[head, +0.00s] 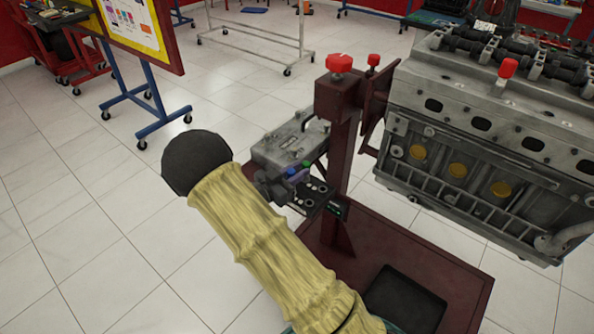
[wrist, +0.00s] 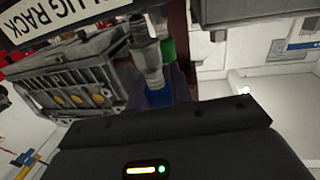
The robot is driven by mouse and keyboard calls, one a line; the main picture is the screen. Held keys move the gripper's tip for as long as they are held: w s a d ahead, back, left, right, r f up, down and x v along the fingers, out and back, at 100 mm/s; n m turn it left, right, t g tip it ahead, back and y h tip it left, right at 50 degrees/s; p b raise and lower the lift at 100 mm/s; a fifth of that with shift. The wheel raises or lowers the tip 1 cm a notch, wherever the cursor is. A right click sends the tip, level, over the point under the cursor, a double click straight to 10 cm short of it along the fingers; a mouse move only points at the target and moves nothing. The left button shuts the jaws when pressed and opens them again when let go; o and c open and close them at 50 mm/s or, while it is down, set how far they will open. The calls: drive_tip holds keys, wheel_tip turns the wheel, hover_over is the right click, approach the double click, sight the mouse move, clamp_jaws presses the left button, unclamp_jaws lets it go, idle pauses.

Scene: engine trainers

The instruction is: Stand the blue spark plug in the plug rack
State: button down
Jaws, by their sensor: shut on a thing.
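The blue spark plug (head: 292,171) is in my gripper (head: 284,182), at the plug rack (head: 318,199). In the wrist view the plug's blue part (wrist: 157,97) shows just past the dark gripper body, with its grey metal part beyond. My gripper is shut on it. The rack is a small black plate with light-ringed holes, fixed to a dark red post; its lettered edge (wrist: 62,22) shows in the wrist view. Whether the plug's lower end is in a hole or above it is hidden.
A green plug (head: 306,164) is close beside the blue one, also seen in the wrist view (wrist: 168,49). The dark red post (head: 341,165) stands right of the rack. A large grey engine (head: 480,150) is farther right. Open tiled floor lies left.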

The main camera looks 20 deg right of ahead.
drive_tip(key=shift+f+b, duration=0.35)
drive_tip(key=shift+f, duration=0.55)
idle(0.7)
drive_tip(key=c, duration=1.2)
unclamp_jaws()
drive_tip(key=shift+o, duration=0.2)
drive_tip(key=shift+a, duration=0.15)
drive_tip(key=p+v, duration=0.1)
drive_tip(key=v, duration=1.6)
drive_tip(key=shift+s, duration=0.1)
